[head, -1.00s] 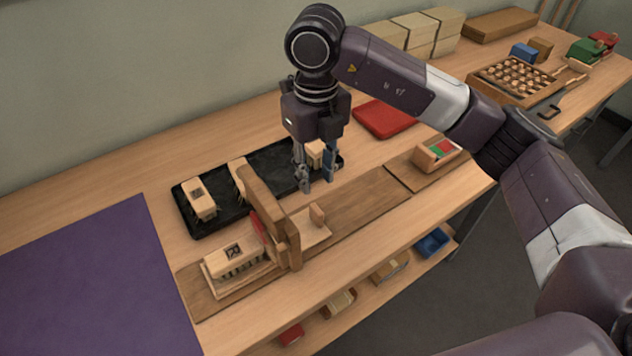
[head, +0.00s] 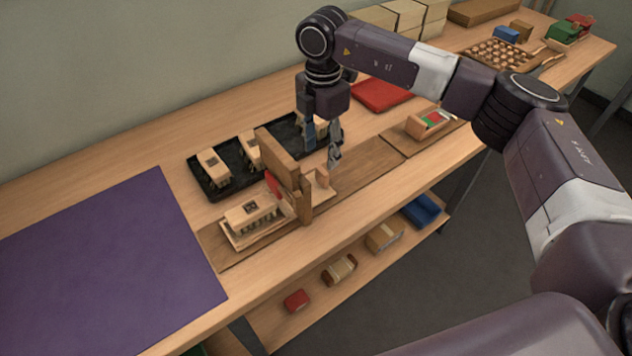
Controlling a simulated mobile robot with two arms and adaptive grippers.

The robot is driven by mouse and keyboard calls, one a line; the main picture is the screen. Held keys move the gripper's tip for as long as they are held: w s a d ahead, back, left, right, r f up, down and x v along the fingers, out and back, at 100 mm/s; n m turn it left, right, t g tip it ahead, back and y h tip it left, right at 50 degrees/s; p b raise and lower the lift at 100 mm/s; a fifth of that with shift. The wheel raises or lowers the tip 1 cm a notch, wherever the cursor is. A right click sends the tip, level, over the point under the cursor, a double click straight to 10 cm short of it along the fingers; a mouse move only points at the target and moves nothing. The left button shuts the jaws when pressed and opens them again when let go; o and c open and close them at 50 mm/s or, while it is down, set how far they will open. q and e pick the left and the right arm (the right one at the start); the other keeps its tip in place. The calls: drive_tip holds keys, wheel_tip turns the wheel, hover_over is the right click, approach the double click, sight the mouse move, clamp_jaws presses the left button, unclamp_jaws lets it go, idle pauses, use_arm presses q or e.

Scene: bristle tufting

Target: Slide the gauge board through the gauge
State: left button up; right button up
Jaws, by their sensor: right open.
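The gauge (head: 279,154) is a wooden arch standing across a brown track, with a red piece at its left side. The pale gauge board (head: 229,240) lies on the track through the arch. A pale brush block (head: 252,215) with dark bristles underneath sits on the board left of the arch. My right gripper (head: 323,155) is open and empty, pointing down just above and behind that upright block. I cannot tell whether it touches the block. My left gripper is not in view.
A black tray (head: 213,193) with several brush blocks lies behind the gauge. A purple mat (head: 105,255) covers the left. A red tray (head: 382,95) and a small box with coloured pieces (head: 430,123) lie to the right. The brown track (head: 370,161) is bare right of the board.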

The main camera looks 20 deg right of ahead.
sight(322, 170)
drive_tip(key=shift+w+d+f+m, duration=0.1)
drive_tip(key=shift+d+m, duration=0.1)
drive_tip(key=shift+m, duration=0.2)
drive_tip(key=shift+f, duration=0.3)
wheel_tip(322, 170, down, 4)
drive_tip(key=shift+w+r+p, duration=0.1)
drive_tip(key=shift+p, duration=0.35)
wheel_tip(322, 170, down, 2)
drive_tip(key=shift+f, duration=0.8)
drive_tip(key=c, duration=1)
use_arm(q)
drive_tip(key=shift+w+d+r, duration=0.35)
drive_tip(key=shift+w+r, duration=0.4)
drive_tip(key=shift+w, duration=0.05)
use_arm(e)
clamp_jaws()
